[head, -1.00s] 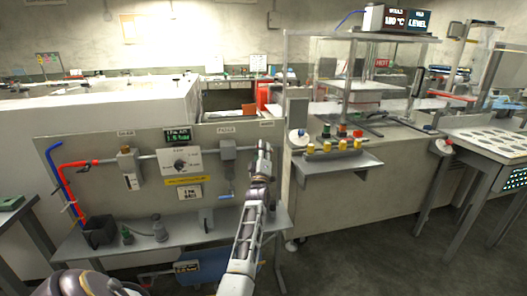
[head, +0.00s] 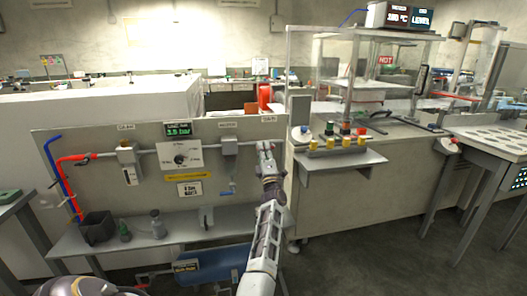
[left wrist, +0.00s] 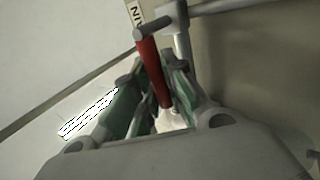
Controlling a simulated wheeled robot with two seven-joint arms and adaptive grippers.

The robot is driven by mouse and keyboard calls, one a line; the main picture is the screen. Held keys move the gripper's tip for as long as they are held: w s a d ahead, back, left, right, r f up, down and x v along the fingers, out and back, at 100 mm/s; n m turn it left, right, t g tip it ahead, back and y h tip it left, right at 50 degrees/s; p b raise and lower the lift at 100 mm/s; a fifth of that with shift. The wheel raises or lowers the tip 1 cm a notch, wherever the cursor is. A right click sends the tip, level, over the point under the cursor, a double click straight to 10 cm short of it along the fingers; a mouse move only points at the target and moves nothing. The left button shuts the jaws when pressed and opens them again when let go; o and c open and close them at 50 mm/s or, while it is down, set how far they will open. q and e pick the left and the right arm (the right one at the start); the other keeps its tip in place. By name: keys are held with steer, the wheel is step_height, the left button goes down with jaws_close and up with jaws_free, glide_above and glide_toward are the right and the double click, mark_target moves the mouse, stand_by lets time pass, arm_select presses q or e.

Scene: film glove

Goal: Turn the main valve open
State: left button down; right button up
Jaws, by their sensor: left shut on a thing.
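The main valve's red lever (left wrist: 150,68) shows in the left wrist view, joined at its upper end to a grey pipe fitting (left wrist: 168,20). My left gripper (left wrist: 160,82) has its green-padded fingers on both sides of the lever and is shut on it. In the head view my left gripper (head: 266,152) is at the right end of the panel (head: 110,185), just below a small label (head: 268,119), and hides the lever. The panel's green display (head: 178,129) seems to read 3.5 bar. My right gripper is not in view.
A grey pipe (head: 205,148) runs along the panel to the valve. A shelf (head: 75,240) with a dark bin (head: 98,228) lies below, and a blue tank (head: 212,265) under it. To the right is a bench shelf with yellow-topped buttons (head: 330,144).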

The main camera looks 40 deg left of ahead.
arm_select(q)
steer(key=shift+f, duration=0.2)
steer(key=c, duration=1.5)
jaws_free()
steer(key=shift+o, duration=0.2)
steer(key=shift+r, duration=0.1)
steer(key=shift+r, duration=0.15)
steer(key=shift+r, duration=4.85)
